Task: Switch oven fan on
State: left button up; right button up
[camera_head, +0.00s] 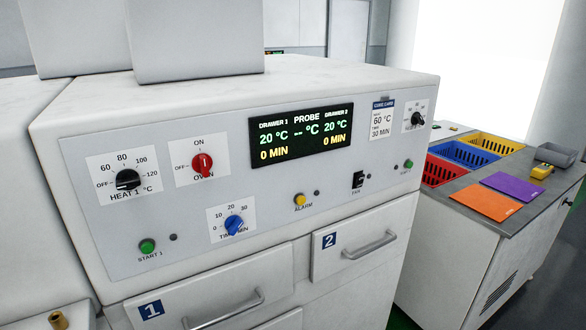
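The white oven (95,205) fills the middle of the head view. Its fan switch (358,180), a small black rocker above the FAN label, sits on the right part of the front panel. A small dark lamp (369,176) is beside it; I cannot tell the switch's position for sure. The red oven knob (203,165) has OFF at its left and ON above; it appears turned up to ON. The display (301,136) is lit, showing 20 °C and 0 MIN for both drawers. Neither gripper is in view.
The yellow alarm button (300,199), green start button (147,246) and blue time knob (233,225) share the panel. Drawer handles (370,244) project below. At right a side table (470,200) carries coloured baskets and sheets. The space before the panel looks clear.

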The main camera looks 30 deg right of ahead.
aim_at(360, 178)
jog(key=z, duration=1.35)
